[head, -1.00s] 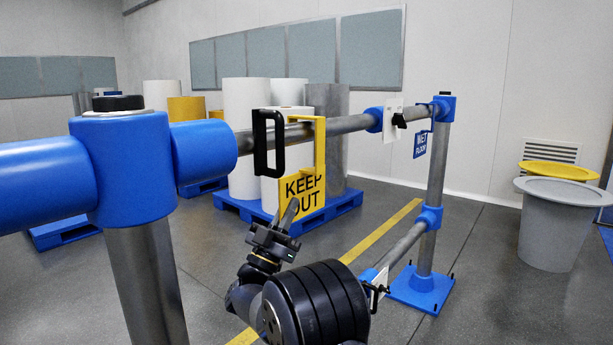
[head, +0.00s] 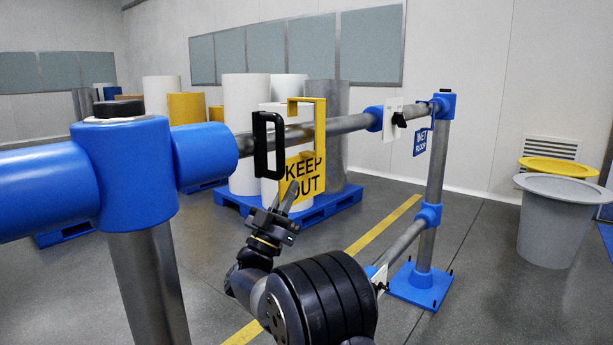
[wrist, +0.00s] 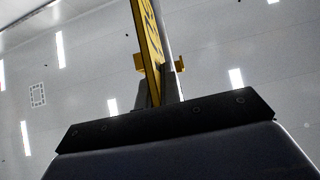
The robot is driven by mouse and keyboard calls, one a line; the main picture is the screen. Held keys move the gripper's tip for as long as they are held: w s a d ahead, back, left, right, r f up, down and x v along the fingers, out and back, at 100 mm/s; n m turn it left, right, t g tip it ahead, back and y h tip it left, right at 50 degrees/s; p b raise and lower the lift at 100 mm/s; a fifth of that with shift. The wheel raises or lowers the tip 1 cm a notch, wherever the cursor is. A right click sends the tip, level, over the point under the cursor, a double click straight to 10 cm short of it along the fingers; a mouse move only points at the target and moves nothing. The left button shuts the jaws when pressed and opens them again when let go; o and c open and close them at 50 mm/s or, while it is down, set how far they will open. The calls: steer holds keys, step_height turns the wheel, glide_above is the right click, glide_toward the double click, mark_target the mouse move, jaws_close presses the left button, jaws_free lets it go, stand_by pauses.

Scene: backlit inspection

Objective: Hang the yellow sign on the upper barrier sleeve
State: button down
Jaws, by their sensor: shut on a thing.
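The yellow KEEP OUT sign (head: 306,170) has an angular yellow hook above it. My gripper (head: 287,196) is shut on the sign's lower part and holds it upright. The hook's top bar shows above the upper steel rail (head: 345,124), and its long side arm crosses in front of the rail. I cannot tell whether the short prong is behind the rail or touches it. A blue sleeve (head: 374,118) is on the rail to the right. In the wrist view the sign (wrist: 147,45) is nearly edge-on between my fingers (wrist: 159,92).
A black handle (head: 258,146) is on the rail just left of the sign. A white plate (head: 391,121) and blue WET FLOOR sign (head: 420,142) are further right. The blue-collared post (head: 122,165) stands left. Drums on a blue pallet (head: 320,207) stand behind.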

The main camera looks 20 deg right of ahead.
steer(key=shift+s+d, duration=0.1)
steer(key=shift+s, duration=0.05)
steer(key=s+d+b, duration=0.5)
steer(key=s, duration=0.3)
steer(key=shift+d+b, duration=0.2)
steer(key=shift+b, duration=0.1)
stand_by(0.7)
stand_by(1.7)
